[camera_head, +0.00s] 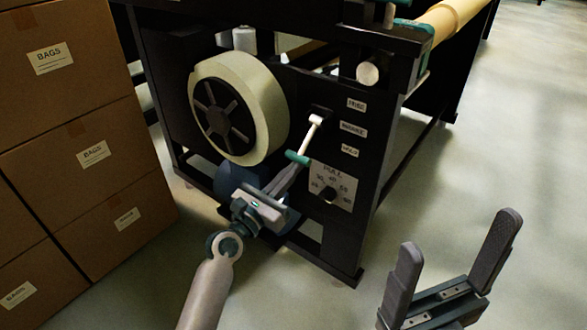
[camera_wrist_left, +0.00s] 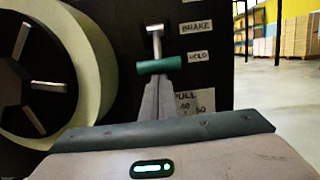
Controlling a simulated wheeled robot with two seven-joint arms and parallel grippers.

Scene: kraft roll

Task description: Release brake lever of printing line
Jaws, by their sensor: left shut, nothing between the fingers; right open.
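The brake lever (camera_head: 309,136) is a pale rod with a teal crossbar handle, on the dark side panel of the printing line. It also shows in the left wrist view (camera_wrist_left: 157,47), its teal handle (camera_wrist_left: 160,66) level with or just below the HOLD label (camera_wrist_left: 198,56). The BRAKE label (camera_wrist_left: 196,28) is above. My left gripper (camera_head: 291,171) is shut and empty, its fingertips right at the handle's lower side; I cannot tell whether they touch. My right gripper (camera_head: 457,235) is open and empty, low at the right, away from the panel.
A large pale roll (camera_head: 263,105) on a black hub is left of the lever. A PULL dial (camera_head: 331,187) sits below it. Stacked cardboard boxes (camera_head: 85,125) stand at the left. The floor (camera_head: 480,150) at the right is clear.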

